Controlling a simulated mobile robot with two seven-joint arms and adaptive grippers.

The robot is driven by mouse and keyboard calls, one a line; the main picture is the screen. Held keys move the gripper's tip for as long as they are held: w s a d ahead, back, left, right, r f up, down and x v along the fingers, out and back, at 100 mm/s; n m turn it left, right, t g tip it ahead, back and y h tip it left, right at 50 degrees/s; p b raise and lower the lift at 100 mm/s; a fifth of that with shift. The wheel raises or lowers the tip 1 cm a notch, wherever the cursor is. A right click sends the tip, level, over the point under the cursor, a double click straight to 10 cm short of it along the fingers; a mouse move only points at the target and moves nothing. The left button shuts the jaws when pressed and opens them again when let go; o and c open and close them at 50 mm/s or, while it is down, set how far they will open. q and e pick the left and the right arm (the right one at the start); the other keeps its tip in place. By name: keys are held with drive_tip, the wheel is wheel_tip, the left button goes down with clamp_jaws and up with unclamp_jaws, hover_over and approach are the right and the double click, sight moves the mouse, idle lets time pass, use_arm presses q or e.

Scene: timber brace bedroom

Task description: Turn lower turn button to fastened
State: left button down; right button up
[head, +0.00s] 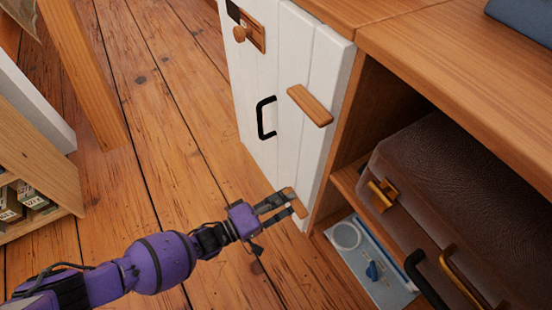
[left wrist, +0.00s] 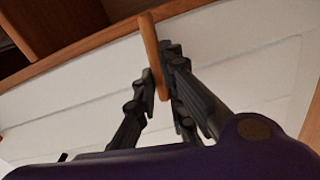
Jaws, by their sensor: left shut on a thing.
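The lower turn button (head: 297,204) is a small wooden bar low on the white plank door (head: 285,95), near the door's right edge. My left gripper (head: 286,203) is at it, with its two dark fingers closed around the bar. In the left wrist view the turn button (left wrist: 152,52) stands between the fingers (left wrist: 158,85), and its far end reaches over the wooden frame edge. The upper turn button (head: 310,106) is a wooden bar lying at a slant near the door's right edge. My right gripper is not in view.
A black handle (head: 266,118) sticks out from the door. An open shelf to the right holds a brown leather case (head: 450,170) above a blue-grey box (head: 368,262). A low bookcase (head: 50,195) stands at left. The plank floor (head: 165,130) between is clear.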

use_arm(q)
drive_tip(key=shift+f+n, duration=0.1)
drive_tip(key=shift+n, duration=0.4)
idle(0.3)
drive_tip(key=c, duration=1.8)
unclamp_jaws()
drive_tip(key=shift+w, duration=0.1)
drive_tip(key=v, duration=1.2)
drive_tip(key=shift+s, duration=0.2)
drive_tip(key=shift+f, duration=0.1)
